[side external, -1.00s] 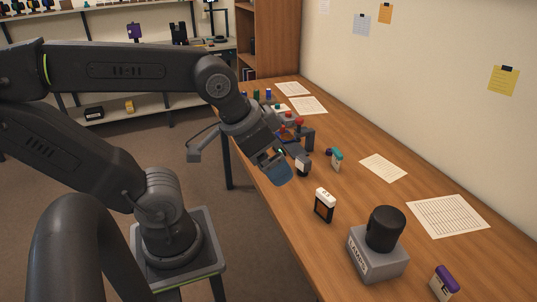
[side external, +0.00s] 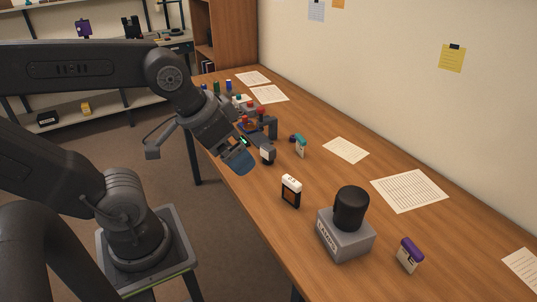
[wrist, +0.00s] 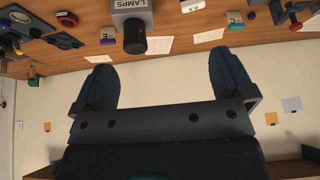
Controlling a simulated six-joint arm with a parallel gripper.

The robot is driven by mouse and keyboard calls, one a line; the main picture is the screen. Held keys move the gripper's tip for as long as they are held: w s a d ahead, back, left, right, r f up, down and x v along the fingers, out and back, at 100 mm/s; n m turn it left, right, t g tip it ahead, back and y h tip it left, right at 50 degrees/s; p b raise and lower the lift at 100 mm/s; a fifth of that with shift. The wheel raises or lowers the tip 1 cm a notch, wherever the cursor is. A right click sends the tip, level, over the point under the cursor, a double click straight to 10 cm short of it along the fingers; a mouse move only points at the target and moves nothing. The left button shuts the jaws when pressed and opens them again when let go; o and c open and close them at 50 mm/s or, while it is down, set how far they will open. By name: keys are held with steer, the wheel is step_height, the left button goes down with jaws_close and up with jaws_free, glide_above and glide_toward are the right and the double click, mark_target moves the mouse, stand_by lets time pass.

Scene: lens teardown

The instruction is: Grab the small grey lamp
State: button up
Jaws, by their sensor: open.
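I cannot pick out a small grey lamp for certain. A grey box labelled "LAMPS" (side external: 345,246) stands on the wooden bench, with a black cylinder (side external: 351,208) upright on it. In the wrist view, which is upside down, the box (wrist: 134,6) is at the top edge and the cylinder (wrist: 135,37) hangs below it. My gripper (side external: 240,163) is over the bench's near edge, to the left of the box and apart from it. In the wrist view my gripper (wrist: 161,62) has its two dark fingers spread wide, with nothing between them.
A black holder with a white top (side external: 291,191), a teal-topped holder (side external: 300,146) and a purple-topped holder (side external: 409,256) stand on the bench. A dark fixture with red knobs (side external: 262,125) is beyond my gripper. Paper sheets (side external: 409,190) lie along the wall side.

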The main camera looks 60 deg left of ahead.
steer(key=shift+c, duration=0.3)
steer(key=c, duration=0.6)
steer(key=shift+w, duration=0.1)
steer(key=m+g+y, duration=0.1)
steer(key=m+g, duration=0.5)
steer(key=m, duration=0.9)
glide_above(268, 147)
steer(key=d, duration=0.2)
step_height(268, 147, down, 14)
steer(key=r, duration=0.1)
steer(key=shift+m, duration=0.4)
steer(key=f, duration=0.6)
steer(key=a+f, duration=0.1)
steer(key=f, duration=0.2)
steer(key=shift+a+f, duration=0.25)
steer(key=shift+f, duration=0.7)
steer(key=shift+a+f, duration=0.25)
steer(key=shift+f, duration=0.7)
steer(key=shift+a+f, duration=0.25)
steer(key=shift+f, duration=0.7)
